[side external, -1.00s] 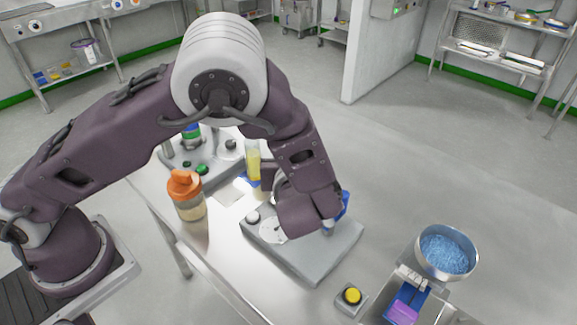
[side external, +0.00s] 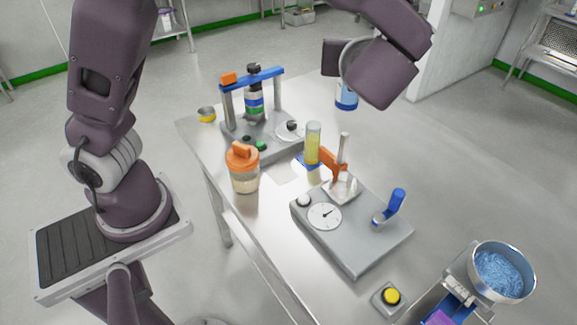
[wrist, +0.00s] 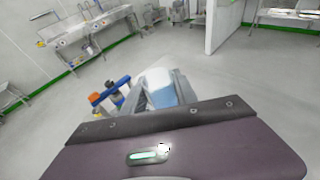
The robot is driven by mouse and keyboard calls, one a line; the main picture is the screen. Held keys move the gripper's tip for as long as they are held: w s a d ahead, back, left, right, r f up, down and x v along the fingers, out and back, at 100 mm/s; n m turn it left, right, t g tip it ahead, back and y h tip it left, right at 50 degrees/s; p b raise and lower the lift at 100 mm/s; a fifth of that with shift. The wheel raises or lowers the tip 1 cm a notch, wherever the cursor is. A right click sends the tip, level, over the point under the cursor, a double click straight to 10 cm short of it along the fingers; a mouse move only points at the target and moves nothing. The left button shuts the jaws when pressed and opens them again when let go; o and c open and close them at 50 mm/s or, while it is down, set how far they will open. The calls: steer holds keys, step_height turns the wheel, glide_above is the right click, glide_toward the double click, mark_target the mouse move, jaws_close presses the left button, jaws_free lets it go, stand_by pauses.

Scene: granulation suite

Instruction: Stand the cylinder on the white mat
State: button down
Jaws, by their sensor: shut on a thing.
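A clear cylinder with yellow liquid (side external: 313,140) stands upright on its blue foot on the steel table, apart from my gripper. The white mat (side external: 284,172) is a small pale square lying flat and bare, just left of and nearer than the cylinder. My gripper (side external: 347,90) is raised above the far side of the table, up and right of the cylinder. It is shut on a white-and-blue container (side external: 346,101), held clear of the table. The wrist view shows the pale blue-white container (wrist: 160,86) between the fingers; its far end is hidden.
An orange-lidded jar (side external: 243,168) stands left of the mat. A grey stand with a blue crossbar (side external: 256,77) is behind it. A grey dial device (side external: 350,235) with orange and blue handles is in front. A yellow button (side external: 391,296) and a bowl of blue granules (side external: 502,272) are nearer.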

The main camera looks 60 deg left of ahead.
steer(key=s+a+n+g+y, duration=0.3)
steer(key=s+a+n+g, duration=0.3)
steer(key=a, duration=0.8)
step_height(320, 180, down, 27)
steer(key=shift+s+d+r+m, duration=0.2)
steer(key=shift+s+d+m, duration=0.05)
steer(key=shift+d+m, duration=0.15)
steer(key=shift+f, duration=0.1)
steer(key=c, duration=1)
jaws_free()
steer(key=shift+f, duration=0.1)
steer(key=shift+o, duration=0.2)
